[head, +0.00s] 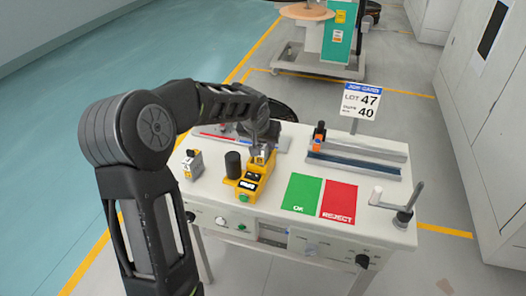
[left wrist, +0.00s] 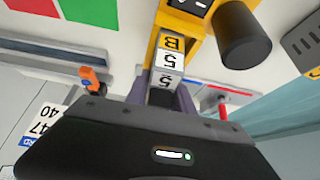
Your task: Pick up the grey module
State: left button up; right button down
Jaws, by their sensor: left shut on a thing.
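The grey module (left wrist: 167,78) shows in the left wrist view as a small block with white "5" labels, at the end of the yellow device (head: 249,183). My left gripper (head: 262,148) reaches down over the back of that device in the head view. Its two fingers are shut on the module, one on each side. The module is mostly hidden in the head view, and I cannot tell whether it is clear of the device. The yellow device also shows in the left wrist view (left wrist: 181,28). My right gripper is out of view.
A black cylinder (head: 233,164) stands close left of the device, and a small grey block (head: 193,165) stands farther left. Green (head: 302,193) and red (head: 339,201) mats lie right. A rail (head: 352,164), a sign (head: 359,102) and a crank (head: 402,205) are farther right.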

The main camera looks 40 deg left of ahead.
pick_arm(q)
grip_shut()
jog(key=shift+r, duration=0.1)
notch_tip(320, 180, up, 10)
jog(key=shift+f, duration=0.1)
dwell(0.6)
dwell(0.4)
